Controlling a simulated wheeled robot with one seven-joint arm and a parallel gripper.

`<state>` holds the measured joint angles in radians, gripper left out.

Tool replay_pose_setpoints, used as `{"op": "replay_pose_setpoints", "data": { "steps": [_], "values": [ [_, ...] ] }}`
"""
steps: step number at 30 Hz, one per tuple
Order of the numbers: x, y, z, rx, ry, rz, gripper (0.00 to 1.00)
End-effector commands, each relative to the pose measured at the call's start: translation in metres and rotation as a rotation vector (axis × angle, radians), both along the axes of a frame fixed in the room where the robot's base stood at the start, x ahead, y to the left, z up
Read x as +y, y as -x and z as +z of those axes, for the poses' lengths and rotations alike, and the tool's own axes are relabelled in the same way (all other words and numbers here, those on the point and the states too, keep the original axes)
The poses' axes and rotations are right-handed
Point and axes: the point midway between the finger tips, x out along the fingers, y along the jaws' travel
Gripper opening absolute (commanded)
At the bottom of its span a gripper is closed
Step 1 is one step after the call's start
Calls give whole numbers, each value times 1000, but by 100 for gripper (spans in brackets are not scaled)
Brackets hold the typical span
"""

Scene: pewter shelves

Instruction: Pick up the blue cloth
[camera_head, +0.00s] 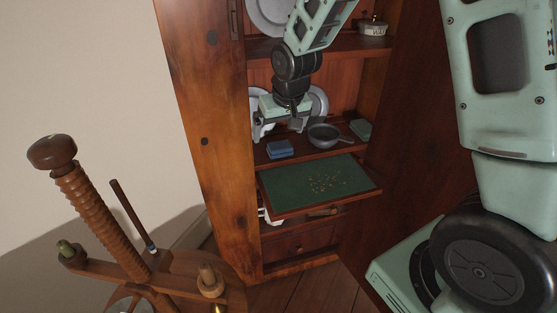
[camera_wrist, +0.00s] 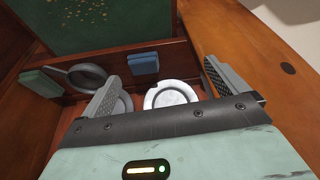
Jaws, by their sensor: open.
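The blue cloth (camera_head: 280,149) is a small folded stack at the front left of the middle shelf, beside the pan. In the wrist view the blue cloth (camera_wrist: 144,63) lies beyond the fingertips, between their lines and nearer the left finger. My gripper (camera_head: 277,127) is open and empty, above and behind the cloth near the upright plates. Its two spread fingers also show in the wrist view (camera_wrist: 161,74). The fingers appear apart from the cloth.
A dark pan (camera_head: 323,134) and a green folded cloth (camera_head: 361,130) sit to the right on the same shelf. A green pull-out board (camera_head: 290,190) with yellow bits juts out below. Plates (camera_head: 319,102) stand behind my gripper. A wooden side wall (camera_head: 205,140) bounds the left.

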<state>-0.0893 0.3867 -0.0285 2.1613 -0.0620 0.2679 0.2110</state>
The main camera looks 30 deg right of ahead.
Motion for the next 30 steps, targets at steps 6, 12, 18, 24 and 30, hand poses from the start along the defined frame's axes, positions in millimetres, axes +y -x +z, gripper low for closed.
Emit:
{"op": "replay_pose_setpoints", "data": {
  "steps": [6,12,18,24,30],
  "values": [
    [-49,-44,-32,-55,29,-107,98],
    [-56,-56,-54,-60,33,-117,98],
    [-58,-68,-84,-61,33,-117,98],
    [-59,-74,-97,-62,32,-116,98],
    [-59,-87,-119,-61,32,-115,98]
  ]
}}
